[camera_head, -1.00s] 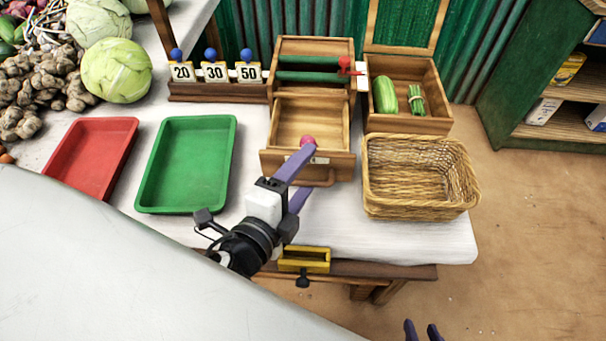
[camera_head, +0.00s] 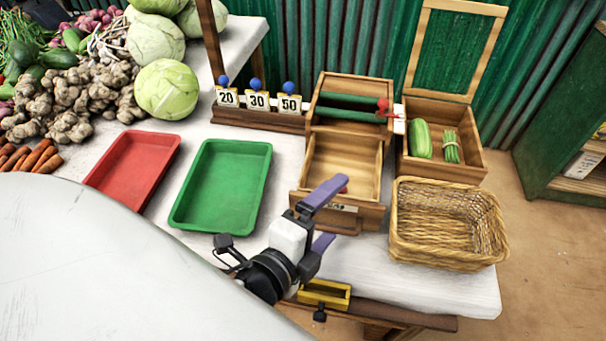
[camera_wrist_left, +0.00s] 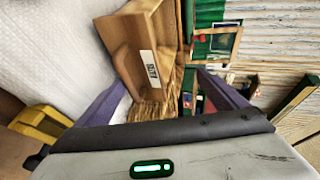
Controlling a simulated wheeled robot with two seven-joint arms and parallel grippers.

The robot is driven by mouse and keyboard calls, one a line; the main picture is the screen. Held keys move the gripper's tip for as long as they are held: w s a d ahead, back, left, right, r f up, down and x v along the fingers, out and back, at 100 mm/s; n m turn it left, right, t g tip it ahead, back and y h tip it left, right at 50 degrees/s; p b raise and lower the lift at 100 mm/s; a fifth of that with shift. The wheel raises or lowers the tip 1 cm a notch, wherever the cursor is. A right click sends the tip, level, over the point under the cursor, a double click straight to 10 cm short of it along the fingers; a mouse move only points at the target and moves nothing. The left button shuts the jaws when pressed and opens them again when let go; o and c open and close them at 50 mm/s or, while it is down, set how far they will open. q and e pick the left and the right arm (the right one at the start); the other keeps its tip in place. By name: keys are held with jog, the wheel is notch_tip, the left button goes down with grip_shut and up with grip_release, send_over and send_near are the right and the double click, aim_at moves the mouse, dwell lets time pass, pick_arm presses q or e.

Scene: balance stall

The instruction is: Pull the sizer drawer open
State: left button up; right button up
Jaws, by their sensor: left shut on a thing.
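The wooden sizer (camera_head: 368,84) stands at the back of the table, and its drawer (camera_head: 338,160) is out towards me, its inside showing. The drawer front carries a white label, also seen in the wrist view (camera_wrist_left: 150,69). My left gripper (camera_head: 335,212) is at the drawer front, one purple finger above and one lower, shut on the drawer handle (camera_head: 348,230). The handle also shows in the left wrist view (camera_wrist_left: 127,70); the exact contact is partly hidden. A small red thing (camera_head: 344,190) shows behind the upper fingertip. My right gripper is out of view.
A wicker basket (camera_head: 445,259) stands close right of the drawer. A wooden crate (camera_head: 440,173) with green vegetables is behind it. Green (camera_head: 178,219) and red (camera_head: 93,185) trays lie left. A yellow holder (camera_head: 338,304) is at the table's front edge.

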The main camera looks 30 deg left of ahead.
pick_arm(q)
jog(key=shift+s+a+r, duration=0.25)
jog(key=shift+s+r, duration=0.45)
jog(key=shift+r, duration=0.2)
jog(key=shift+c, duration=0.2)
jog(key=shift+v, duration=0.75)
jog(key=c, duration=1.1)
jog(key=shift+f+v, duration=0.2)
jog(key=shift+v, duration=0.95)
jog(key=shift+f+v, duration=0.2)
jog(key=shift+v, duration=0.95)
jog(key=shift+f+v, duration=0.25)
jog(key=shift+v, duration=0.9)
jog(key=shift+s+d, duration=0.1)
jog(key=shift+s, duration=0.1)
jog(key=shift+p, duration=0.4)
